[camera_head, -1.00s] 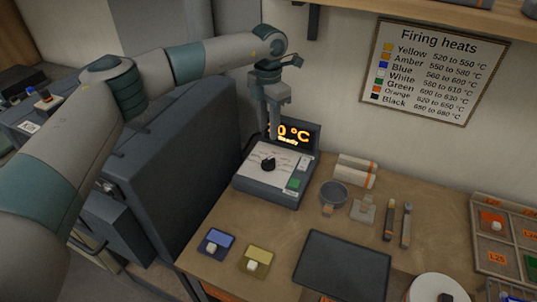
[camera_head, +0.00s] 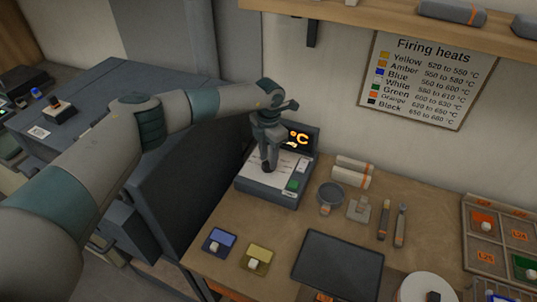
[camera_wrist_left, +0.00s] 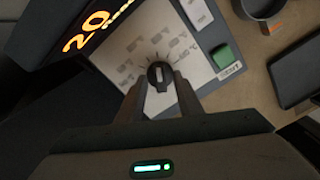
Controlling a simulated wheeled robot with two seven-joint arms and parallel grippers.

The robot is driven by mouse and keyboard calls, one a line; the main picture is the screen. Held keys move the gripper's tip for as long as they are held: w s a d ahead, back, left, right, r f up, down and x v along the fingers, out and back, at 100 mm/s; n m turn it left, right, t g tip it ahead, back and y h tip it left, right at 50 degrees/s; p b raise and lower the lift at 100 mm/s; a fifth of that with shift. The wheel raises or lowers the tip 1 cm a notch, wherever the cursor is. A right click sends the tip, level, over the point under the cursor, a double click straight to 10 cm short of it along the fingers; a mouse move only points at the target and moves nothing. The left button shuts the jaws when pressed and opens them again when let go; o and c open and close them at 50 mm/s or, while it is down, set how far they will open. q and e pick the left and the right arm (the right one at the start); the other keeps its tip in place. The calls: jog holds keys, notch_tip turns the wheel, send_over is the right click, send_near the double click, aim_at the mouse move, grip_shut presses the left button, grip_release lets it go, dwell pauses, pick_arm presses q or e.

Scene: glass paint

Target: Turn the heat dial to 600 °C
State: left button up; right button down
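The heat dial, a round black knob with a pale pointer mark (camera_wrist_left: 160,76), sits on the white scale plate of the grey control box (camera_head: 262,193). In the wrist view it lies between and just beyond the fingertips of my left gripper (camera_wrist_left: 160,92). The fingers are apart, with a gap on each side of the knob. In the head view my left gripper (camera_head: 269,165) points down over the box and hides the dial. The display (camera_head: 299,139) is partly covered; in the wrist view its lit digits end in "20" (camera_wrist_left: 88,31). My right gripper is not in view.
A green button (camera_head: 292,185) is on the box beside the scale plate. A grey cup (camera_head: 331,196), tools, a dark tray (camera_head: 338,266) and blue and yellow pieces lie on the bench.

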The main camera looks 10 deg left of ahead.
pick_arm(q)
jog(key=shift+f, duration=0.15)
jog(key=shift+c, duration=0.4)
grip_shut()
jog(key=n+b, duration=0.2)
jog(key=b, duration=0.1)
jog(key=shift+f+n, duration=0.15)
jog(key=shift+n, duration=0.25)
jog(key=shift+n+b, duration=1)
jog(key=shift+n, duration=0.5)
jog(key=shift+r, duration=0.2)
